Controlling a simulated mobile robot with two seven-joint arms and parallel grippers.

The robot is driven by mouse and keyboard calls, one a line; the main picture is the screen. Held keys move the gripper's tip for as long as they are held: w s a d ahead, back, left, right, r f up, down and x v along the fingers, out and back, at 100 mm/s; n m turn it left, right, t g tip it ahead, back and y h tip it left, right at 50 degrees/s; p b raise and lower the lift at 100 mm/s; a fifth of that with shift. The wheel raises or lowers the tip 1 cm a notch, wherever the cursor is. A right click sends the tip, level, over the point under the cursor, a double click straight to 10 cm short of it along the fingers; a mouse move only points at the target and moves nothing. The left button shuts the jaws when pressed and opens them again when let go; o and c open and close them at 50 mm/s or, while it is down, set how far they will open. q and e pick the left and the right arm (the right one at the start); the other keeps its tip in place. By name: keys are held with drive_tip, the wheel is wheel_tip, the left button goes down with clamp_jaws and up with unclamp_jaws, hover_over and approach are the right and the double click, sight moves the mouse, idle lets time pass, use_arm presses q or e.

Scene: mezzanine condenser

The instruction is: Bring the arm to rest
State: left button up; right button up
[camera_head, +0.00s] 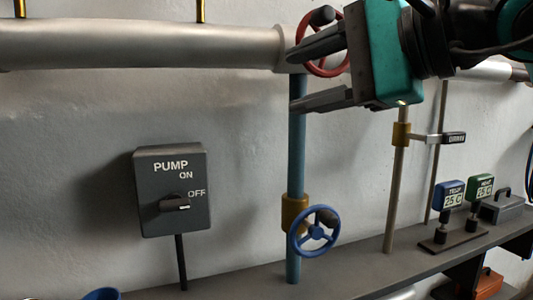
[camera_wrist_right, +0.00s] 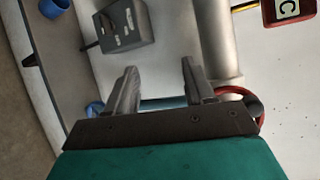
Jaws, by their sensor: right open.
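My right gripper (camera_head: 295,77) is at the upper right of the head view, its two dark fingers pointing left and spread apart with nothing between them. It is in front of the red handwheel (camera_head: 338,70), which it partly hides, and near the top of the blue vertical pipe (camera_head: 297,140). In the right wrist view the gripper (camera_wrist_right: 158,78) is also open and empty, with the red handwheel (camera_wrist_right: 258,104) behind its right side. I cannot tell whether it touches the wheel. My left gripper is not in view.
A grey pump switch box (camera_head: 172,190) stands left of the blue handwheel (camera_head: 314,231). A thick pale pipe (camera_head: 140,45) crosses the wall above. A drain lever (camera_head: 445,138), two temperature displays (camera_head: 452,195) and a grey box (camera_head: 502,206) are right. The shelf (camera_head: 350,272) runs below.

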drive_tip(key=s+a+f+m+g+y+p, duration=0.2)
drive_tip(key=a+f+m+g+y, duration=0.4)
drive_tip(key=f+g+y, duration=0.15)
drive_tip(key=w+d+f+n+t+h+p, duration=0.1)
drive_tip(key=w+d+f+n+t+h, duration=0.4)
drive_tip(key=n, duration=0.7)
drive_tip(key=d+f+n+t+p, duration=0.25)
drive_tip(key=f+n+t, duration=0.4)
drive_tip(key=n, duration=0.45)
drive_tip(key=w+d+f+n+t+h+p, duration=0.1)
drive_tip(key=w+d+f+n+t+h, duration=0.3)
drive_tip(key=f+n, duration=0.55)
drive_tip(key=s+d+f+m+g+h+p, duration=0.1)
drive_tip(key=s+d+f+m+h, duration=0.2)
drive_tip(key=f, duration=0.4)
drive_tip(key=s+d+f+m+g+h, duration=0.1)
drive_tip(key=s+d+f+m+h, duration=0.15)
drive_tip(key=f+m, duration=0.35)
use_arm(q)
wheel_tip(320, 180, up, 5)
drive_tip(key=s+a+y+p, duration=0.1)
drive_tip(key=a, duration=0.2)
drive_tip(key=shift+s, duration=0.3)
use_arm(e)
drive_tip(key=s+d+f+m+g+h, duration=0.1)
drive_tip(key=s+f+m+g, duration=0.3)
drive_tip(key=s+f, duration=0.9)
drive_tip(key=shift+d+g+h, duration=0.2)
drive_tip(key=shift+g+h, duration=0.4)
drive_tip(key=shift+g, duration=0.1)
